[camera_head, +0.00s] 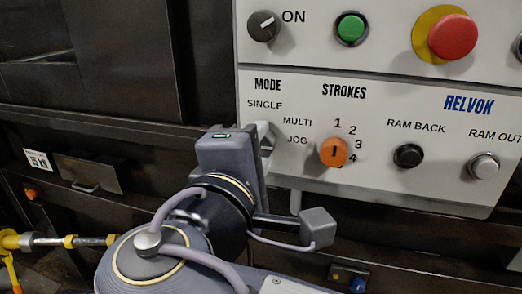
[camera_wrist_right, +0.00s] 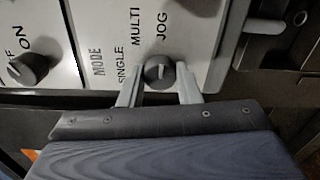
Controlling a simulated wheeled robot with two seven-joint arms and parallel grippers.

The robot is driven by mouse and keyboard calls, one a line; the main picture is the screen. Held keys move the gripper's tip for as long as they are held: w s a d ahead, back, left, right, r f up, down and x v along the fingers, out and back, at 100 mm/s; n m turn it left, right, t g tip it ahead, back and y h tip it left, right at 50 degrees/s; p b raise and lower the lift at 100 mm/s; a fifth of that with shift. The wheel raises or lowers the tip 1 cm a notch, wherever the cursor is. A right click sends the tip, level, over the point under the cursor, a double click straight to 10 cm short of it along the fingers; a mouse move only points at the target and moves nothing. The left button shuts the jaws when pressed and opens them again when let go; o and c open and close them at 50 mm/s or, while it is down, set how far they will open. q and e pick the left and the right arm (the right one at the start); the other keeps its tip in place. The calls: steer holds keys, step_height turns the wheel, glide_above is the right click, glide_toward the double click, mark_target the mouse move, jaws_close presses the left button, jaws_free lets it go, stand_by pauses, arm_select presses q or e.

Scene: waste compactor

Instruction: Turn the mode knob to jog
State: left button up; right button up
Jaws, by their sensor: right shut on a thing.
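The dark round mode knob (camera_wrist_right: 160,75) sits on the light control panel, below the MULTI and JOG labels in the right wrist view. Its pale pointer line points up in that view, roughly toward JOG (camera_wrist_right: 162,26). My right gripper (camera_wrist_right: 158,88) is shut on the knob, one finger on each side. In the head view my right gripper (camera_head: 266,138) reaches the panel just left of JOG and hides the mode knob. My left gripper is not in view.
The orange strokes knob (camera_head: 334,152) is close to the right. A black RAM BACK button (camera_head: 408,155) and a grey RAM OUT button (camera_head: 484,165) lie farther right. Above are the ON knob (camera_head: 264,25), a green button (camera_head: 351,28) and a red emergency button (camera_head: 452,36).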

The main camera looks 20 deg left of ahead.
steer(key=o, duration=1)
steer(key=shift+c, duration=0.2)
steer(key=shift+s, duration=0.1)
steer(key=s, duration=0.7)
steer(key=shift+s+a, duration=0.15)
steer(key=shift+s, duration=0.2)
